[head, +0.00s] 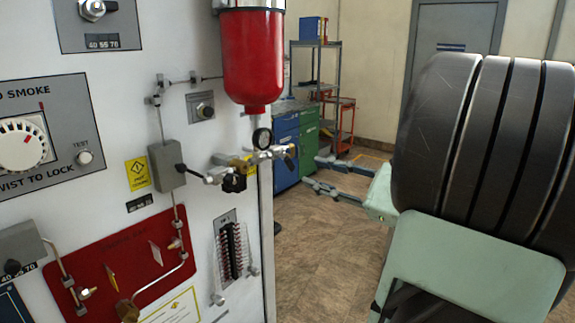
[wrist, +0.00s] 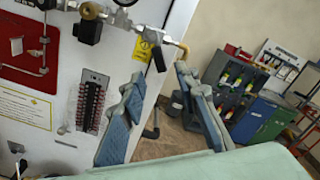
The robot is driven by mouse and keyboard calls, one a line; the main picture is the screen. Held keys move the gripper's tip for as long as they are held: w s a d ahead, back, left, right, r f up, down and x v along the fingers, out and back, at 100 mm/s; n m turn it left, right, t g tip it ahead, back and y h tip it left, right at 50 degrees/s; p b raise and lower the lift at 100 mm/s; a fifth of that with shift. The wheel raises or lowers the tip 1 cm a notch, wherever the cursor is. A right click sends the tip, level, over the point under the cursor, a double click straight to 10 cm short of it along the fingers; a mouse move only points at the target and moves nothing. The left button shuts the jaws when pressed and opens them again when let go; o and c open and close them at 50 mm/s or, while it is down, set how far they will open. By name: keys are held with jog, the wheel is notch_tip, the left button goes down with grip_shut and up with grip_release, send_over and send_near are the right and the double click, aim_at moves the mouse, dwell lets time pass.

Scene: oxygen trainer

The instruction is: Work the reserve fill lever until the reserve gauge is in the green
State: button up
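A small round gauge (head: 262,137) sits on the metal fitting under a red cylinder (head: 252,60). In the wrist view a black lever (wrist: 159,60) hangs near a bent brass-coloured pipe, likely the reserve fill lever; no name is legible. My gripper (head: 311,173) is open and empty, right of the fitting. In the wrist view its fingers (wrist: 160,82) stand apart below the lever, with no contact visible.
The white panel (head: 120,222) carries a grey box with a black toggle (head: 166,166), a red plate (head: 120,262) with pipes, and a black-and-red indicator strip (head: 231,252). Blue and green cabinets (head: 307,133) stand behind. Open floor lies right of the panel.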

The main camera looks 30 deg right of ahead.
aim_at(292, 166)
jog(key=x, duration=0.8)
jog(key=shift+w, duration=0.1)
grip_shut()
